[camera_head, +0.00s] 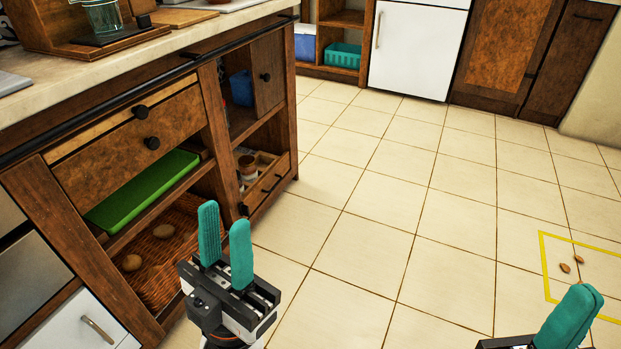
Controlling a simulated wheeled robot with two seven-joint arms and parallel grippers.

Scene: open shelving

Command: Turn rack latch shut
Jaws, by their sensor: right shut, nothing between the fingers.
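A small dark fitting (243,209) sits at the lower front edge of the wooden rack's right bay, beside a low drawer. It may be the latch; it is too small to tell its turn. My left gripper (224,217), with teal fingers, is open and empty in front of the rack. My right gripper (573,306) is shut and empty at the lower right, over the floor, well away from the rack.
Tiled floor (400,200) is clear at the centre. A yellow outline (543,265) surrounds small brown pieces (565,268) at right.

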